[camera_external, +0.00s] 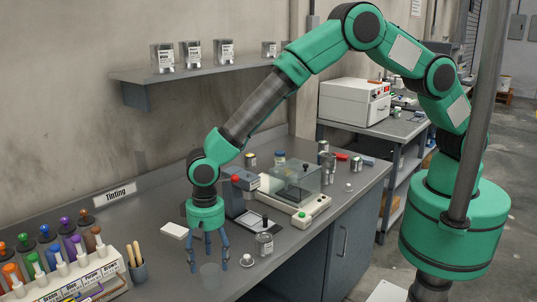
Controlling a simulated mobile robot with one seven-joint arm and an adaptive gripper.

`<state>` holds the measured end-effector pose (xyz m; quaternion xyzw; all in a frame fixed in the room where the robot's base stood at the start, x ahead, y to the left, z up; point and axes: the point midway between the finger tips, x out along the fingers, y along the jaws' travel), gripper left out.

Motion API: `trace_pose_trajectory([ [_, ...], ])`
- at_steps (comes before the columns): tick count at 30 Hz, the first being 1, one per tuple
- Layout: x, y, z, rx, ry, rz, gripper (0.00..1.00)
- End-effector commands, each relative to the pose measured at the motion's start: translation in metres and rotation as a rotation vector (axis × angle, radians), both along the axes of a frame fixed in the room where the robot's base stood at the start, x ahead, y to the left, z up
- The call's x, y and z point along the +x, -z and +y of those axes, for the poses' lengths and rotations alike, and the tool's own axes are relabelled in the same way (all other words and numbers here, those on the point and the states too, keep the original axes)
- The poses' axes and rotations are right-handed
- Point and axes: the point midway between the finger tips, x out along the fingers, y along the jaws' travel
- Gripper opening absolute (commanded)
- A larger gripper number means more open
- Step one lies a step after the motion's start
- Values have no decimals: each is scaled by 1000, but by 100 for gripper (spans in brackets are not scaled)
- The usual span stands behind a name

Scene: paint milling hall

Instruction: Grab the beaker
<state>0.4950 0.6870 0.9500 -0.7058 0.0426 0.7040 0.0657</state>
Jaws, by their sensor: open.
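A clear, empty-looking beaker (210,277) stands upright on the grey bench near its front edge. It is faint against the bench top. My gripper (212,260) points straight down just above and behind the beaker in the picture. Its blue-grey fingers are spread open with nothing between them. The fingertips are close to the beaker's rim, but I cannot tell whether they touch it or reach around it.
A rack of colored tint bottles (65,275) and a tool cup (138,271) stand left.

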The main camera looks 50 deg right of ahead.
Motion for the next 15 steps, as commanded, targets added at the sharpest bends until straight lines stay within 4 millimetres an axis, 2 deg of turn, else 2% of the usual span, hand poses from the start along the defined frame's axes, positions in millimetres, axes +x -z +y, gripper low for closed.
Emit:
trace_pose_trajectory([
  [7, -1, 8, 0, -2, 0, 1, 66],
  [15, -2, 37, 2, -1, 0, 1, 66],
])
